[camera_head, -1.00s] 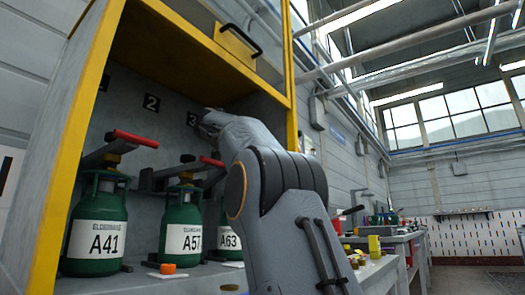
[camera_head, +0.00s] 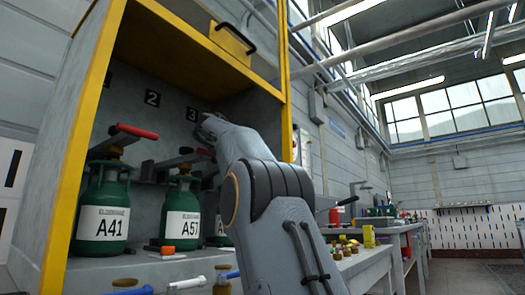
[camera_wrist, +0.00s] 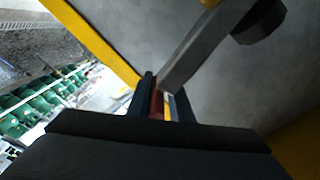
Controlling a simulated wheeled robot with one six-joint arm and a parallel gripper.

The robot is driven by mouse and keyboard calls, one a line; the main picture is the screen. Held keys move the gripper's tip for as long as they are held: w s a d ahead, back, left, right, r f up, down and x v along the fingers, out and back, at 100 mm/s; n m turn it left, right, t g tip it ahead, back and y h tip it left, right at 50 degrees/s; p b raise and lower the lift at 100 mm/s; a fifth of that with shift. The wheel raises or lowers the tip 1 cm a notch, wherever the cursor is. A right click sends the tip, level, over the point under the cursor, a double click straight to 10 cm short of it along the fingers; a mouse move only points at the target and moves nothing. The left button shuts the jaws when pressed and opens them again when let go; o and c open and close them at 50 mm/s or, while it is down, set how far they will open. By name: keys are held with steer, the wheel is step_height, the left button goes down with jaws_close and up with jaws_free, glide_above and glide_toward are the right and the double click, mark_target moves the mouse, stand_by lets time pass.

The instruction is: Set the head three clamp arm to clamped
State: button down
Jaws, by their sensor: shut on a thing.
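My gripper (camera_wrist: 160,97) is shut on a red handle (camera_wrist: 158,105) in the wrist view. A grey clamp bar (camera_wrist: 205,50) runs up and right from that handle to a dark block. In the head view my arm reaches into the cabinet below the number 3 plate (camera_head: 193,114) and hides my fingers and the third clamp arm. The green cylinder at the third place (camera_head: 222,230) is mostly hidden behind my arm.
Green cylinders A41 (camera_head: 101,215) and A57 (camera_head: 181,215) stand left of my arm. Red-handled clamp arms show above them (camera_head: 137,132). The cabinet's yellow post (camera_head: 82,150) is at left. A bench with small parts (camera_head: 375,250) lies at right.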

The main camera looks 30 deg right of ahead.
steer(key=c, duration=1.8)
jaws_free()
steer(key=shift+w+a+f, duration=0.15)
steer(key=shift+w+f, duration=0.05)
steer(key=shift+w, duration=0.05)
steer(key=shift+o, duration=0.2)
steer(key=shift+s+r, duration=0.1)
steer(key=shift+r, duration=0.05)
step_height(320, 180, up, 8)
steer(key=p, duration=0.7)
steer(key=shift+p, duration=0.3)
steer(key=shift+r+p, duration=0.9)
steer(key=shift+p, duration=0.3)
steer(key=shift+c, duration=0.4)
